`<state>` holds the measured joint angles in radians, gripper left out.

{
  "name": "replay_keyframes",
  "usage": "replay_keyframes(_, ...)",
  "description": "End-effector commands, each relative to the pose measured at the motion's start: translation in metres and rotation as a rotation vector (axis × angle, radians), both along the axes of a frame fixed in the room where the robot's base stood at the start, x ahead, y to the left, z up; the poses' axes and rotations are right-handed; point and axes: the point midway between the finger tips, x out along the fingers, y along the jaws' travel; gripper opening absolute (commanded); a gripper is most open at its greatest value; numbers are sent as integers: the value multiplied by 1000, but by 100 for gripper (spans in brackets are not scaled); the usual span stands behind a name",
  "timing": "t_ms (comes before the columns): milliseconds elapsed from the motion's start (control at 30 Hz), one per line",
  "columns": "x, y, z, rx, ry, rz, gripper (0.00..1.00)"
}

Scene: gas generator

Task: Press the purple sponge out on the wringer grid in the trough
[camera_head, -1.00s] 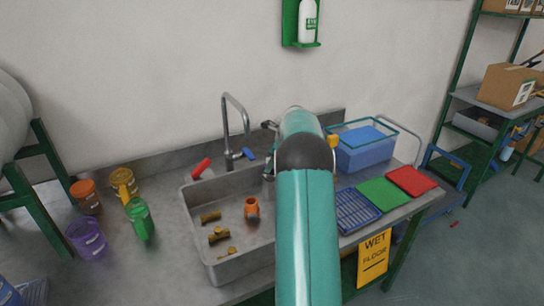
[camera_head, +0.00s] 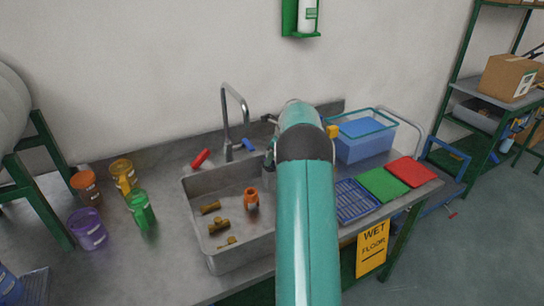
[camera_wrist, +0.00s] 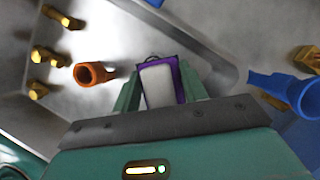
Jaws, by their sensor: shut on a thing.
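In the wrist view my gripper (camera_wrist: 161,78) is shut on the purple sponge (camera_wrist: 178,70), a block with purple edges and a pale grey-white face between the two teal fingers. The sponge appears over the right part of the steel trough (camera_wrist: 222,72), near a rounded corner. I cannot tell whether it touches anything below. In the head view my teal arm hides the gripper, the sponge and the trough's right side (camera_head: 232,258). I cannot make out a wringer grid in the trough.
An orange fitting (camera_head: 251,199) and several brass fittings (camera_head: 218,226) lie in the trough. A tap (camera_head: 228,120) stands behind it. At right are a blue bin (camera_head: 362,150), a blue grid tray (camera_head: 356,202), and green (camera_head: 382,184) and red (camera_head: 411,171) mats. Cups stand at left.

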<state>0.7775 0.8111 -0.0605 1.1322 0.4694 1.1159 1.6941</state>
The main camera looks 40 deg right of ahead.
Motion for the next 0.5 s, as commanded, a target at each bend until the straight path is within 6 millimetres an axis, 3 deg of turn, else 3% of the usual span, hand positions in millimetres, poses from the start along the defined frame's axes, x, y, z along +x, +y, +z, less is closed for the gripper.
replay_keyframes(500, 0, 0, -6, 0, 0, 0, 21)
